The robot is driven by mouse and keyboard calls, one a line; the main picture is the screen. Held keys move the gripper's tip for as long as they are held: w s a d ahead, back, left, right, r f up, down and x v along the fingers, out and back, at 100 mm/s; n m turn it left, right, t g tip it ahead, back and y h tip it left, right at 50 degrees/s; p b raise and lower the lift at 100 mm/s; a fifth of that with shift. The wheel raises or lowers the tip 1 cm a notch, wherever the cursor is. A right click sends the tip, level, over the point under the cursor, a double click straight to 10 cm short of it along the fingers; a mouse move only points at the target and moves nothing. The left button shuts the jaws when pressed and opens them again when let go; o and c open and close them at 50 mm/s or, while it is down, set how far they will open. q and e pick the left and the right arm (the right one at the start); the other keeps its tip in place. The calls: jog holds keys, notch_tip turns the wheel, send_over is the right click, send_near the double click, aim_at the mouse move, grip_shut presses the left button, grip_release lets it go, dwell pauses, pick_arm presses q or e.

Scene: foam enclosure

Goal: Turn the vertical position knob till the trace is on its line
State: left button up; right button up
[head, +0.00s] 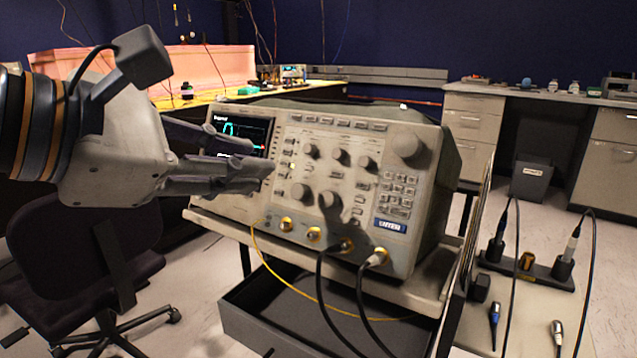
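The oscilloscope (425,210) stands on a cart shelf, its beige front panel facing me. Its screen (255,130) shows a cyan trace at upper left; my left gripper hides the lower part, and I cannot make out a line for the trace. Several round knobs are on the panel: small ones in an upper row (341,157), larger ones below (301,193), and a big one at upper right (407,145). Labels are too small to tell which is vertical position. My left gripper (262,157) is open and empty, fingertips before the screen's right side, left of the knobs. My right gripper is out of view.
Black cables and a yellow cable (262,258) hang from the front connectors. An open drawer (285,310) is below the shelf (225,228). A dark chair (75,245) stands at left. A side surface with probes (525,268) is at right.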

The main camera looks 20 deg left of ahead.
pick_arm(q)
notch_tip(320, 180, up, 3)
jog(key=s+a+t, duration=0.1)
jog(key=p, duration=0.5)
send_near(307, 148)
jog(key=shift+n, duration=0.4)
jog(key=b+x, duration=0.1)
jog(key=x, duration=0.6)
jog(key=shift+f+b, duration=0.2)
jog(key=shift+b, duration=0.15)
jog(key=shift+w+d, duration=0.1)
jog(key=shift+w, duration=0.3)
jog(key=shift+r, duration=0.1)
grip_shut()
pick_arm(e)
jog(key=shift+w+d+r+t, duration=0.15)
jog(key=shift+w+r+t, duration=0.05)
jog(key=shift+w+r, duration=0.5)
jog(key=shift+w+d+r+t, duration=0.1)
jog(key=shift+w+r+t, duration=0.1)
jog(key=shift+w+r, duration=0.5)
